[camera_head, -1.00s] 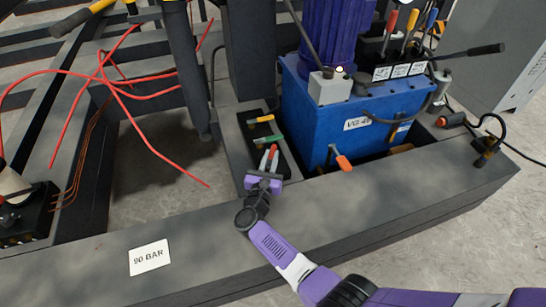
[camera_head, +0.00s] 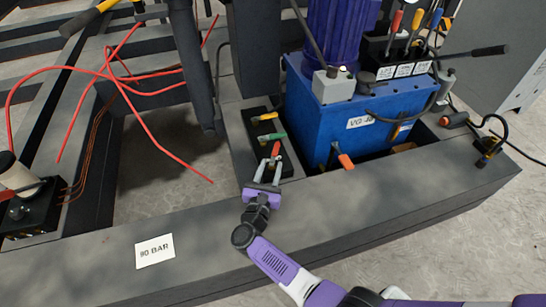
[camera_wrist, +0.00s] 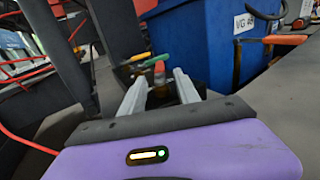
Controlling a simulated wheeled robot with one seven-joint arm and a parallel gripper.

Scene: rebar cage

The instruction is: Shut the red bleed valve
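The red bleed valve handle (camera_head: 276,149) is the nearest of three coloured handles on a dark valve block (camera_head: 287,160). A green handle (camera_head: 272,136) and a yellow handle (camera_head: 265,117) lie behind it. My gripper (camera_head: 267,166) is just in front of the red handle, with its two grey fingers apart. In the wrist view, the red handle (camera_wrist: 159,69) shows end-on between and just beyond the fingertips of my gripper (camera_wrist: 158,80). I cannot tell whether a finger touches it. The valve's lower part is partly hidden.
A blue tank (camera_head: 330,115) labelled VG stands right of the block, with an orange-tipped lever (camera_head: 345,161) close to my gripper. Red hoses (camera_head: 150,125) loop at the left. A grey beam (camera_head: 400,190) with a 90 BAR plate (camera_head: 154,252) runs in front.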

